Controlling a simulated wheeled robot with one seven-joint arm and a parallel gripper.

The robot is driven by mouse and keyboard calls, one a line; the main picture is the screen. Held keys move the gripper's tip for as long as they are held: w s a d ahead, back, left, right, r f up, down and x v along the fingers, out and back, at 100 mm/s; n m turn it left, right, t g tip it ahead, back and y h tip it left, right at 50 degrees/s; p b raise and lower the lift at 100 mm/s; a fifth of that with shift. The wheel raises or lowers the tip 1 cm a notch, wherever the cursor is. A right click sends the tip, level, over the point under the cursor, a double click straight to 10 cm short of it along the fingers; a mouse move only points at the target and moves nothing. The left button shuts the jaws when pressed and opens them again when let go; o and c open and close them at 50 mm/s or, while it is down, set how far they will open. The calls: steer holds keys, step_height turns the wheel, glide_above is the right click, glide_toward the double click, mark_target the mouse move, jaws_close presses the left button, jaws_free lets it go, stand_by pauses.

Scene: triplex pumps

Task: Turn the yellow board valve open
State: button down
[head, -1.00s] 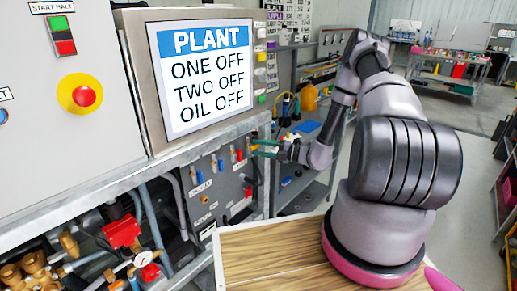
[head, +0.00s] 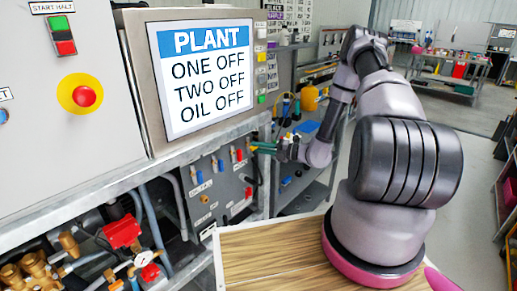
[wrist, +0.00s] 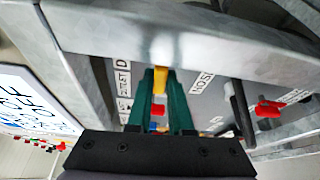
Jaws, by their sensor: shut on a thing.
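The yellow board valve handle (wrist: 160,76) shows between my green fingertips in the wrist view. My gripper (wrist: 160,92) is shut on it, one finger on each side. The handle's lower part and the valve body are hidden by the fingers and board edge.
Red and blue handles stand on the board, including a red one (wrist: 268,108) right of my gripper in the wrist view. A metal frame beam (wrist: 200,32) runs close above my fingers. The plant screen (head: 201,78) reads ONE OFF, TWO OFF, OIL OFF.

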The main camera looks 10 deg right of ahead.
steer(key=shift+s+a+r+n+t+h, duration=0.1)
steer(key=shift+n+t+h, duration=0.15)
steer(key=shift+n+h, duration=1.4)
steer(key=shift+s+a+r+n+t+h, duration=0.15)
steer(key=shift+n+h, duration=0.6)
steer(key=shift+n, duration=1.8)
steer(key=shift+d+f+n+t+h, duration=0.1)
steer(key=shift+n+t+h, duration=0.2)
steer(key=shift+n+h, duration=1.35)
steer(key=shift+n+y, duration=0.45)
steer(key=shift+n, duration=0.1)
steer(key=c, duration=0.8)
jaws_free()
steer(key=shift+r, duration=0.1)
steer(key=v, duration=1)
steer(key=shift+s, duration=0.3)
